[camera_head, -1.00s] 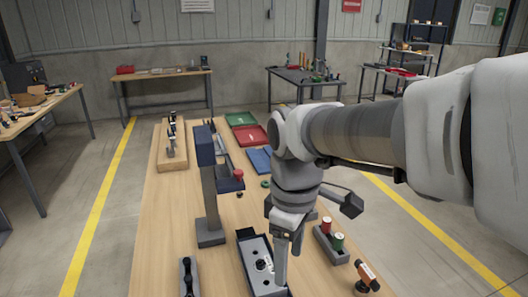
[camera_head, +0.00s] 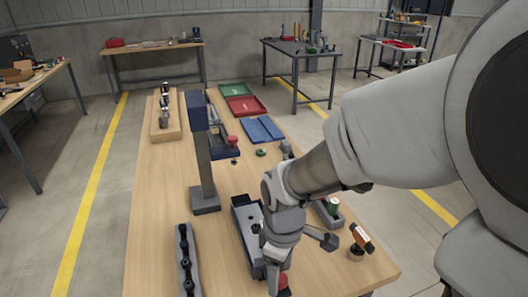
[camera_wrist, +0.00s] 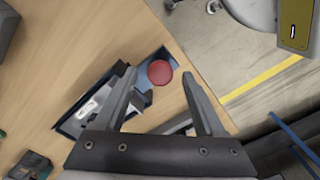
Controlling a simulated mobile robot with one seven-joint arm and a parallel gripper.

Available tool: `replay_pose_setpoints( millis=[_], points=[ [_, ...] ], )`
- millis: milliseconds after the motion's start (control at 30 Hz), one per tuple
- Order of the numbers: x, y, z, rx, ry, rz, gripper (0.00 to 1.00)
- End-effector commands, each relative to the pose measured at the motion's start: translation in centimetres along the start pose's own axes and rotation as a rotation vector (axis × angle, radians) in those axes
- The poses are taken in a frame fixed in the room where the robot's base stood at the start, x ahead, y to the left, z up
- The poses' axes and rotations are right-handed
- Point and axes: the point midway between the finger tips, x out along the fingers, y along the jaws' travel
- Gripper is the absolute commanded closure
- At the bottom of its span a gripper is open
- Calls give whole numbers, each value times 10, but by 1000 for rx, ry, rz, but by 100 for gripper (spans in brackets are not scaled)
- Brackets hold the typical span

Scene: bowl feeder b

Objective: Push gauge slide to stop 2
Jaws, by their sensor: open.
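The gauge appears to be the long grey fixture (camera_head: 243,213) on the wooden bench, partly hidden behind my arm in the head view. A round red knob (camera_head: 283,281) shows at its near end, beside my gripper (camera_head: 272,284). In the wrist view, the fixture is a dark blue body (camera_wrist: 72,126) with a metallic piece along it, and the red knob (camera_wrist: 159,72) is at its end. My gripper (camera_wrist: 160,80) is open, with the knob framed between its fingertips. I cannot tell whether a finger touches it. The stop marks cannot be made out.
A grey rail with black knobs (camera_head: 184,262) lies to the left. A grey post stand (camera_head: 204,180) rises behind. A holder with a green cylinder (camera_head: 333,208) and an orange-black tool (camera_head: 360,240) are to the right. Red (camera_head: 246,106) and blue (camera_head: 262,130) trays lie farther back.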

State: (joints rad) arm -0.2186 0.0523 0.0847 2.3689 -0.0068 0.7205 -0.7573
Motion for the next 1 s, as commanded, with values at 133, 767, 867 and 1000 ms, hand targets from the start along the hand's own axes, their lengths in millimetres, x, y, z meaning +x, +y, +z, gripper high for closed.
replay_pose_setpoints(
  millis=[133, 767, 867, 1000],
  points=[
    [7, 0, 0, 0, -1, -1, 29],
    [7, 0, 0, 0, 0, 0, 97],
    [7, 0, 0, 0, 0, 0, 100],
    [7, 0, 0, 0, 0, 0, 100]
  ],
)
